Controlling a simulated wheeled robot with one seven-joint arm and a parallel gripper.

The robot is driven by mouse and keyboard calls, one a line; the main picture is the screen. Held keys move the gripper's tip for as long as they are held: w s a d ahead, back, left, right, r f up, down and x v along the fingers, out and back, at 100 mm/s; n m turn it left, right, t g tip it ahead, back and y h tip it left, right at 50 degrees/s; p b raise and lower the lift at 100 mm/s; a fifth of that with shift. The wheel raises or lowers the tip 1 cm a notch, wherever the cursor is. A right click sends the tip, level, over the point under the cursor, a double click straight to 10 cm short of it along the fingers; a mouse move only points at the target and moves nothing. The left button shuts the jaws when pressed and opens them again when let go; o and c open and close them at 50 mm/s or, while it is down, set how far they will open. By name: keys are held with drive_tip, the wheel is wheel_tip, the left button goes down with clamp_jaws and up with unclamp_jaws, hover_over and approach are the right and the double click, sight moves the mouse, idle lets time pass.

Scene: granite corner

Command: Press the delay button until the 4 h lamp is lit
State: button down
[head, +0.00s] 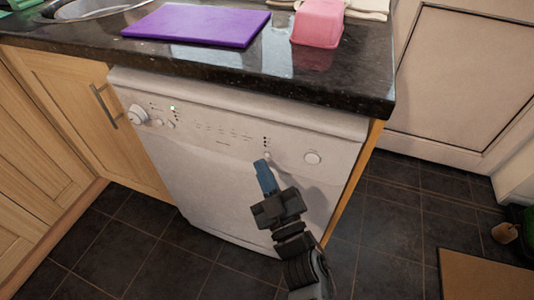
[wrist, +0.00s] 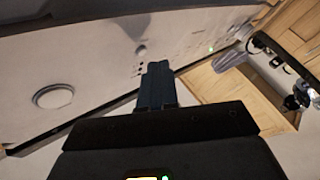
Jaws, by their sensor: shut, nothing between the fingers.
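The white dishwasher (head: 225,185) stands under the dark counter, and its control panel runs along the top. A column of small dark lamps (head: 265,141) sits right of the panel's middle, with a small round button (head: 267,155) below it. None of those lamps looks lit. The labels are too small to read, so I cannot tell which is 4 h. My gripper (head: 262,163) is shut and empty, its blue-grey fingertips just below and left of that button. I cannot tell whether they touch the panel. The wrist view shows the fingertips (wrist: 158,67) close to the panel.
A larger round button (head: 313,158) is to the right. A knob (head: 138,114) and a lit green lamp (head: 173,108) are at the panel's left. The counter edge (head: 250,85) overhangs above. A purple board (head: 197,24) and pink container (head: 317,22) lie on top.

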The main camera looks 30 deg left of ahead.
drive_tip(key=shift+w, duration=0.15)
idle(0.7)
drive_tip(key=shift+w+a, duration=0.1)
drive_tip(key=shift+w, duration=0.15)
drive_tip(key=shift+w, duration=0.35)
idle(0.6)
drive_tip(key=shift+s, duration=0.75)
drive_tip(key=shift+s+d, duration=0.25)
drive_tip(key=shift+s, duration=0.6)
drive_tip(key=shift+s+d, duration=0.2)
drive_tip(key=shift+s, duration=0.6)
drive_tip(key=shift+s+d, duration=0.25)
drive_tip(key=shift+s, duration=0.6)
drive_tip(key=shift+d, duration=0.1)
